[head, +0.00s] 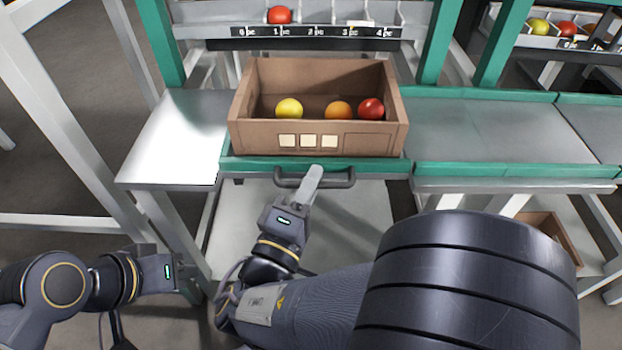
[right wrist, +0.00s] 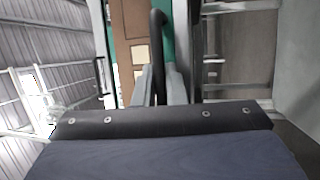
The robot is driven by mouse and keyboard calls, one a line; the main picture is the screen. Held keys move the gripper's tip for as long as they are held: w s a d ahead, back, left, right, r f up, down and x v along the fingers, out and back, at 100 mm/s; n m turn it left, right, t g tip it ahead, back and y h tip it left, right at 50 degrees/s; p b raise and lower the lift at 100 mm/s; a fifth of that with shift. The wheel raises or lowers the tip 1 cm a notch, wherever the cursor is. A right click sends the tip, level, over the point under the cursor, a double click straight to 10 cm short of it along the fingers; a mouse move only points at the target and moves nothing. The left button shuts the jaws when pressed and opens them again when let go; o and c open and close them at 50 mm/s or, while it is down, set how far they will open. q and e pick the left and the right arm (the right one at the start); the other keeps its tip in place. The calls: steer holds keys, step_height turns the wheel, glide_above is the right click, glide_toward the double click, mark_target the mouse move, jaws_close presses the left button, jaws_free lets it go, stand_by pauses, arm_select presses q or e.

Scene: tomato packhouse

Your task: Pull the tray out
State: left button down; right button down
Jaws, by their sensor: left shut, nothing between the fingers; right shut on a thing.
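The tray (head: 232,163) has a green front edge with a dark bar handle (head: 340,182) below it. A brown cardboard box (head: 365,142) stands on the tray. My right gripper (head: 312,178) is shut on the handle. In the right wrist view the dark handle (right wrist: 158,50) passes between the two grey fingers of my right gripper (right wrist: 162,82). My left gripper (head: 190,286) is shut and empty at the lower left, well away from the tray. The rest of the tray is hidden under the box.
The box holds a yellow tomato (head: 288,108), an orange one (head: 338,111) and a red one (head: 371,109). A bare metal table (head: 180,135) lies left of the tray. A green-edged bench (head: 490,130) runs right. A numbered rack (head: 315,32) with a red tomato stands behind.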

steer(key=c, duration=1.8)
jaws_free()
steer(key=p+v, duration=0.1)
steer(key=v, duration=0.7)
steer(key=shift+w, duration=0.1)
steer(key=shift+d, duration=0.1)
